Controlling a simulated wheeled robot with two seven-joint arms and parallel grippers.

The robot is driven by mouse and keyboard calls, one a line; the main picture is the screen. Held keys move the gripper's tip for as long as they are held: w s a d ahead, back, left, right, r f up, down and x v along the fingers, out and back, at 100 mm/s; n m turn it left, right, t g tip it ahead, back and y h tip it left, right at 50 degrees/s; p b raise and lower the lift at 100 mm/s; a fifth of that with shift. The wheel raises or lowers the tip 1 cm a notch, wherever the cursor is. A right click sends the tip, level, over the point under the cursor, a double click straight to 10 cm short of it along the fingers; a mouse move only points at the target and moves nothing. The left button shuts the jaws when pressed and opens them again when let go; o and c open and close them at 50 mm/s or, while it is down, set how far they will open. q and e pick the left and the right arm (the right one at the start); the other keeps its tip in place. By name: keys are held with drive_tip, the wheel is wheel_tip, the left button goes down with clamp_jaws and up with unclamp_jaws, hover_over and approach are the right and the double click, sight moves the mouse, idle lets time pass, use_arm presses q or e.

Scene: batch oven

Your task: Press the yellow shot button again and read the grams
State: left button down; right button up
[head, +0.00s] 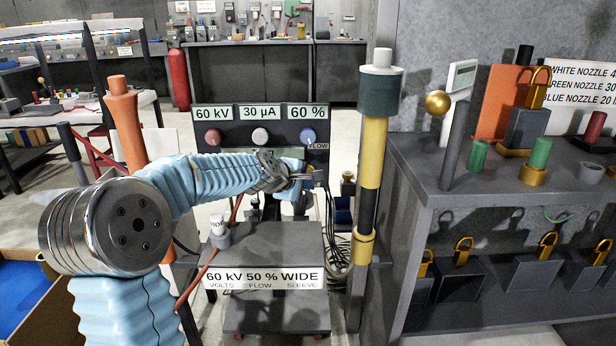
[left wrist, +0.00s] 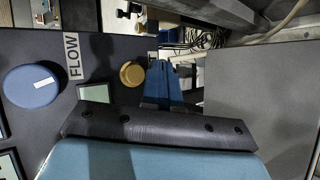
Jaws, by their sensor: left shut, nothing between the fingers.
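The yellow shot button (left wrist: 131,74) is a round gold knob on the dark panel in the left wrist view, beside a label mostly hidden except for its final T. In the head view my left arm and gripper cover that spot. My left gripper (head: 308,177) is shut and empty in front of the panel's lower right. In the left wrist view its blue fingers (left wrist: 169,80) lie just right of the button; whether they touch it I cannot tell. A small pale green display (left wrist: 97,94) sits left of the button; no digits are legible. My right gripper is not in view.
The panel (head: 261,113) reads 60 kV, 30 µA and 60 %. Its blue FLOW knob (left wrist: 32,87) is near. A grey box (head: 265,245) labelled 60 kV, 50 %, WIDE stands in front. A yellow-black post (head: 374,150) and loaded shelf (head: 440,185) stand right.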

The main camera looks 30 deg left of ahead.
use_arm(q)
drive_tip(key=shift+w+a, duration=0.3)
drive_tip(key=shift+w, duration=0.2)
drive_tip(key=shift+w+a, duration=0.3)
drive_tip(key=shift+w, duration=0.2)
drive_tip(key=shift+w, duration=0.1)
idle(1.3)
drive_tip(key=shift+w+a, duration=0.25)
drive_tip(key=shift+w+a, duration=0.2)
drive_tip(key=shift+w, duration=0.2)
idle(0.7)
drive_tip(key=shift+s, duration=0.1)
drive_tip(key=shift+s+d, duration=0.45)
drive_tip(key=shift+s, duration=0.2)
drive_tip(key=s+d, duration=0.1)
drive_tip(key=s, duration=0.2)
drive_tip(key=s+d, duration=0.1)
drive_tip(key=shift+s+d, duration=0.15)
drive_tip(key=shift+d, duration=0.15)
